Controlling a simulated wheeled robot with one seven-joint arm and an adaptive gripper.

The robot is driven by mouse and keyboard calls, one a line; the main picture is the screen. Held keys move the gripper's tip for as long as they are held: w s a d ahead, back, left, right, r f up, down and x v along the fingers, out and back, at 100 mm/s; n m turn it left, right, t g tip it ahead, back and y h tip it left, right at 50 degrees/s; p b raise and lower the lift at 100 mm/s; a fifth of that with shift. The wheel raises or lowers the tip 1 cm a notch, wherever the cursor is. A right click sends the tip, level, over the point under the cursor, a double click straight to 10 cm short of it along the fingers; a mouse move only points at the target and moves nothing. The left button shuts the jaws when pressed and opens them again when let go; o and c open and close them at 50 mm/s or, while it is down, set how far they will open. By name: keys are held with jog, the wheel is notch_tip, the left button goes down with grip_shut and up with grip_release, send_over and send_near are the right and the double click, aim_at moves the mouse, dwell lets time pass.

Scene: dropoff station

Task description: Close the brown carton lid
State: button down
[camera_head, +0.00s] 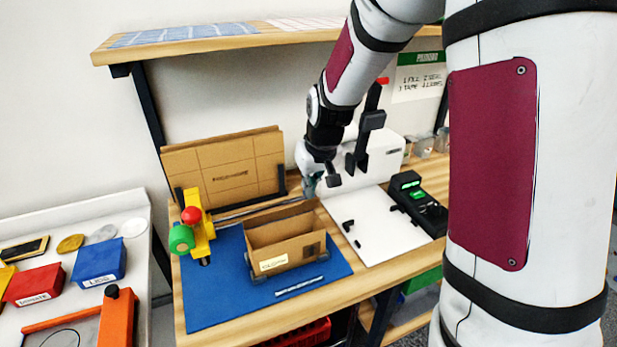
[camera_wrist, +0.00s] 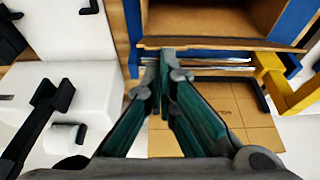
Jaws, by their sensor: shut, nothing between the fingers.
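The brown carton (camera_head: 284,252) stands open at the top on a blue mat (camera_head: 210,297), with a label on its front. Its inside shows in the wrist view (camera_wrist: 215,17). A thin brown strip (camera_wrist: 222,44) runs along the carton's near edge in the wrist view; it looks like the lid seen nearly edge-on, at the carton's back side. My gripper (camera_head: 309,190) is behind the carton's back right corner in the head view. In the wrist view its green fingers (camera_wrist: 168,62) are shut and empty, with the tips close to the strip's left part; contact is unclear.
Flat cardboard sheets (camera_head: 225,168) lean in a rack behind the mat. A yellow tape dispenser (camera_head: 199,226) stands left of the carton. A white machine (camera_head: 378,158) and a black device (camera_head: 418,204) are to the right. A shelf (camera_head: 190,45) spans above.

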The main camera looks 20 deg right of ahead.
jog(key=shift+s+f+p, duration=0.2)
jog(key=shift+s+f, duration=0.1)
jog(key=shift+s, duration=0.3)
jog(key=shift+s+f+p, duration=0.2)
jog(key=shift+s+f, duration=0.05)
jog(key=shift+s, duration=0.4)
jog(key=shift+s+f+p, duration=0.2)
jog(key=shift+s+f, duration=0.1)
jog(key=shift+s, duration=0.3)
dwell(0.6)
